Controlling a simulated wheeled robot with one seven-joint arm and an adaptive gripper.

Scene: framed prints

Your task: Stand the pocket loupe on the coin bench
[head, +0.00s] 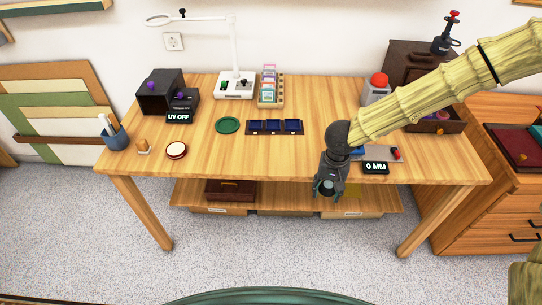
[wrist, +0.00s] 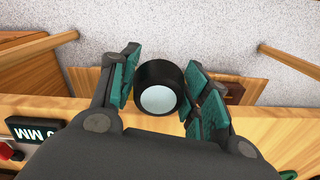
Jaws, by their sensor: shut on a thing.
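My gripper (head: 327,188) hangs at the front edge of the wooden coin bench (head: 225,165), right of its middle. In the wrist view my gripper (wrist: 158,88) has its green-padded fingers on both sides of the pocket loupe (wrist: 153,73), a short black cylinder with a pale round lens face. It is shut on the loupe. The bench's front edge (wrist: 275,118) runs below the loupe in that view, with the floor beyond. In the head view the loupe is mostly hidden by the fingers.
A gauge with a "0 MM" display (head: 375,168) lies right of my gripper. A blue coin tray (head: 275,127), a green round mat (head: 228,125) and a white-faced round dish (head: 176,150) sit on the bench. The bench's front middle is clear.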

